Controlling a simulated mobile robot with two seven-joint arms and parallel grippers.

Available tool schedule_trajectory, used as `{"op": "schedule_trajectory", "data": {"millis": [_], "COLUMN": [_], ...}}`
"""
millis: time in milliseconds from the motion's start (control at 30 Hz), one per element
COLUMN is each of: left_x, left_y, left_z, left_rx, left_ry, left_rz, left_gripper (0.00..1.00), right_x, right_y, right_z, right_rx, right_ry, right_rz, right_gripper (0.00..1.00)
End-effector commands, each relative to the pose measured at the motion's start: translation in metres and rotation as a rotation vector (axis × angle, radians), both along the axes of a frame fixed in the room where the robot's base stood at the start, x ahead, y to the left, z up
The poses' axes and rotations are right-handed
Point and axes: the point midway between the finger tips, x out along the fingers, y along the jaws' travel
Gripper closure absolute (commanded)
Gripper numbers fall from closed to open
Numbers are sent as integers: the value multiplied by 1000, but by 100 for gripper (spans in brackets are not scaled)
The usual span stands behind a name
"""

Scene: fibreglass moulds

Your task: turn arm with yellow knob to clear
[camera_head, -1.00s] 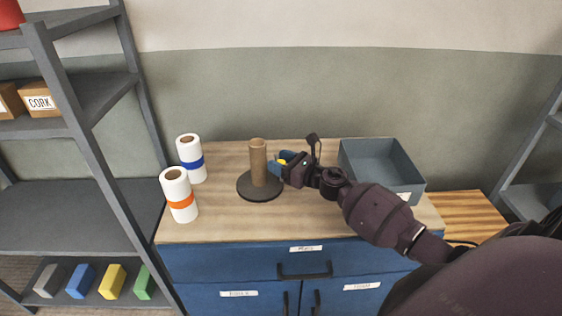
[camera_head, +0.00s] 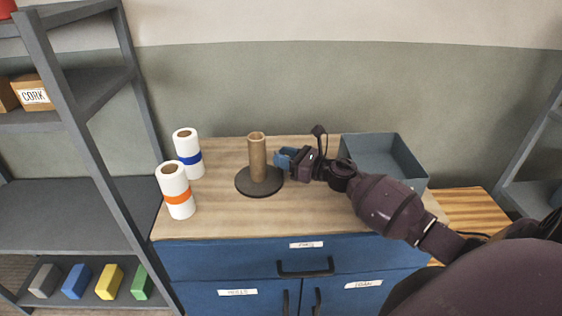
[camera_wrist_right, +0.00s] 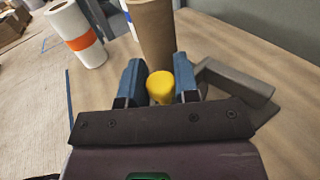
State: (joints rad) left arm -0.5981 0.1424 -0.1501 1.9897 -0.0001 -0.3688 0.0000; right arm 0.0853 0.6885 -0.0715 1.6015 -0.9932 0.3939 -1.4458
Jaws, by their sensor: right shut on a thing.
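A brown tube (camera_head: 257,160) stands upright on a dark round base (camera_head: 244,186) on the cabinet top. The tube also shows in the right wrist view (camera_wrist_right: 155,35). My right gripper (camera_head: 281,158) is just right of the tube, its blue fingers pointing left. In the right wrist view, the fingers are shut on the yellow knob (camera_wrist_right: 160,88). In the head view the knob is hidden. A grey angled bar (camera_wrist_right: 238,83) lies right of the fingers in the wrist view; its link to the knob is hidden. My left gripper is out of view.
White rolls with an orange band (camera_head: 176,190) and a blue band (camera_head: 187,153) stand left of the tube. A grey open bin (camera_head: 408,180) sits at the right, behind my forearm. The cabinet top (camera_head: 215,223) is clear in front.

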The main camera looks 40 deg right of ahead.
Motion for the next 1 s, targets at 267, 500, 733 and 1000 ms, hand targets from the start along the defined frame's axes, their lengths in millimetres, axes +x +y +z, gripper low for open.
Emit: {"op": "schedule_trajectory", "data": {"millis": [267,500,733,1000], "left_x": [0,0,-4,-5], "left_y": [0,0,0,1], "left_z": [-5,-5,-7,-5], "left_rx": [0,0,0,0], "left_ry": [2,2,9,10], "left_rz": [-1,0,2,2], "left_gripper": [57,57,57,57], "right_x": [-2,-2,-2,-2], "right_y": [-1,-1,-1,-2], "right_z": [1,0,0,12], "right_rx": [0,-1,-1,-4], "right_ry": [1,2,2,-1], "right_rz": [24,23,23,24], "right_gripper": [100,59,49,49]}}
